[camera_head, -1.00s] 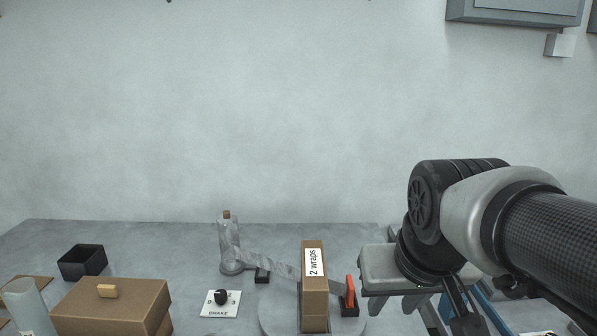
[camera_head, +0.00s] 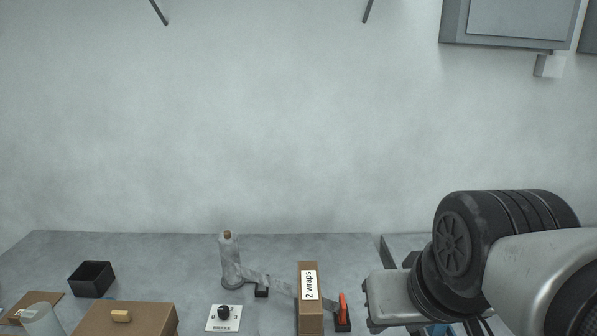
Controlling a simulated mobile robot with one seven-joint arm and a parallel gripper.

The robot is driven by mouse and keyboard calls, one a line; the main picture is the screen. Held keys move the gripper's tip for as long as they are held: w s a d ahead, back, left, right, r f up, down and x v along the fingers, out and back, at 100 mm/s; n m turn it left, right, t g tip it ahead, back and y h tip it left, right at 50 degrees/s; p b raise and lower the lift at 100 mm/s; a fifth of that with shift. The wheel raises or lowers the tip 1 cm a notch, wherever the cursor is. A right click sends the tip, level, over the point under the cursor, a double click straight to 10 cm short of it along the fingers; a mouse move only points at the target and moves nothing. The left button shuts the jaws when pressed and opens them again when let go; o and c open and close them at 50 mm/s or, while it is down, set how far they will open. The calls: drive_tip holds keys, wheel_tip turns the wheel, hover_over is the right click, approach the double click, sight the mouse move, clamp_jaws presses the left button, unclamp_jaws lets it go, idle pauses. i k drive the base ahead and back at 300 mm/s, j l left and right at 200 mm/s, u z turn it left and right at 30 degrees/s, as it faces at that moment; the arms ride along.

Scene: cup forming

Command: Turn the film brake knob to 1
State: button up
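The film brake knob (camera_head: 223,312) is a small black knob on a white plate (camera_head: 221,325) marked BRAKE, standing on the grey table near the bottom of the head view. The numbers around the knob are too small to read, so its setting cannot be told. My gripper (camera_head: 394,300) is well to the right of the knob, apart from it.
A film roll (camera_head: 229,262) stands behind the knob, with film running right to a brown box (camera_head: 310,300) labelled "2 wraps". An orange-red lever (camera_head: 342,308) is between this box and my gripper. A black bin (camera_head: 91,279) and larger cardboard box (camera_head: 130,322) are left.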

sight(223, 311)
drive_tip(key=k+l+u, duration=0.15)
drive_tip(key=u, duration=0.85)
drive_tip(key=j+z, duration=0.5)
drive_tip(key=j, duration=0.5)
